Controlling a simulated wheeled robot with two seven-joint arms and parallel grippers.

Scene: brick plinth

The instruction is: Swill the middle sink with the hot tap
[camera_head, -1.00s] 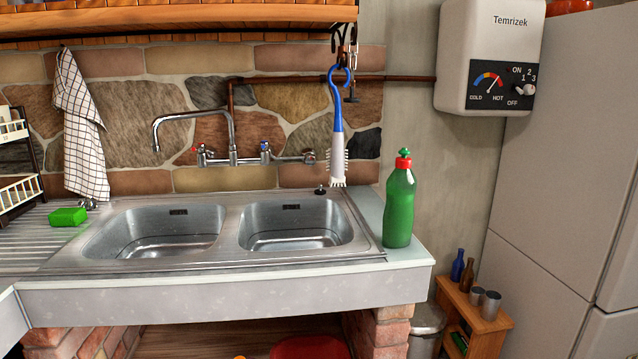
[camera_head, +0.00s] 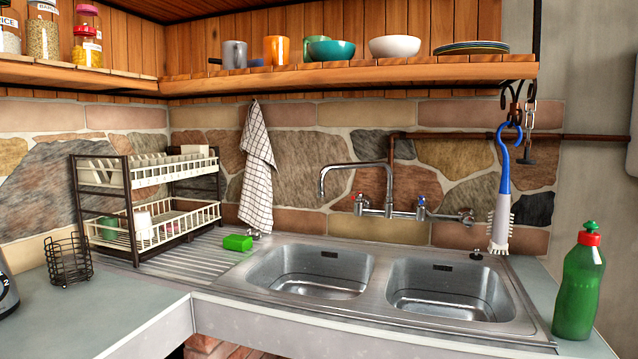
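Two steel sink bowls show side by side, the left bowl (camera_head: 320,287) and the right bowl (camera_head: 450,303). Both look empty. A wall-mounted mixer tap (camera_head: 388,190) stands behind them. Its spout points left, with its end (camera_head: 322,195) above the back of the left bowl. The hot tap handle (camera_head: 359,203) has a red mark and is on the left. The cold tap handle (camera_head: 421,207) has a blue mark and is on the right. No water shows from the spout. Neither of my grippers is in view.
A ribbed drainboard with a dish rack (camera_head: 150,205) and green sponge (camera_head: 237,242) is left of the bowls. A checked towel (camera_head: 257,170) hangs on the wall. A shelf (camera_head: 350,75) overhangs the sink.

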